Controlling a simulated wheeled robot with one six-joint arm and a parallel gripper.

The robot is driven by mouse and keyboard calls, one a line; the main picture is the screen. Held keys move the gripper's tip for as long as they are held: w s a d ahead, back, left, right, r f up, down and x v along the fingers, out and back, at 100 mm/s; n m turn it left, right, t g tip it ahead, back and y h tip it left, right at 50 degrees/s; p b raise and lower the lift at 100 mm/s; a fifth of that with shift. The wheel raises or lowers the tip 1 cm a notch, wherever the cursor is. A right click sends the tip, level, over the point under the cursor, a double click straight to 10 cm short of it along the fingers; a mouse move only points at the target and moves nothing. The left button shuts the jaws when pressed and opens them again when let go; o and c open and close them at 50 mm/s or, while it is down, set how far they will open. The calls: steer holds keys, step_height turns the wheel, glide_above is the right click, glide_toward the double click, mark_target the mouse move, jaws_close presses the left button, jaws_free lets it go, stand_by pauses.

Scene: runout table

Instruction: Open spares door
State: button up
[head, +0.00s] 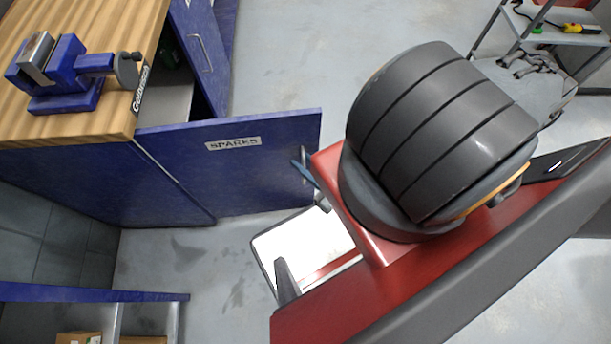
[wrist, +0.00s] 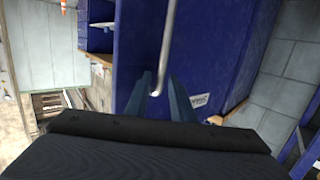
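The spares door (head: 260,165) is a blue panel with a "SPARES" label (head: 233,143). It stands swung out from the bench cabinet, and the cabinet interior shows behind it. Its bar handle (head: 304,168) is near the free edge. My gripper (head: 300,172) is at that handle, with its wrist partly hidden behind my arm. In the wrist view the pale handle bar (wrist: 168,45) runs down between the two blue-grey fingertips of my gripper (wrist: 159,80). The fingers look apart, with a gap around the bar. The blue door (wrist: 215,50) fills the middle there.
A second blue door (head: 203,50) with a handle stands ajar farther along the cabinet. A blue vise (head: 65,75) sits on the wooden bench top (head: 115,20). A grey cart (head: 520,85) stands at the upper right. Open grey floor (head: 290,60) lies beyond the door.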

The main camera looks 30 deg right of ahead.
steer(key=shift+s+a+p, duration=0.2)
steer(key=shift+a+p, duration=0.2)
steer(key=shift+p, duration=0.9)
steer(key=shift+s+a+p, duration=0.2)
steer(key=shift+s+p, duration=0.1)
steer(key=shift+p, duration=0.5)
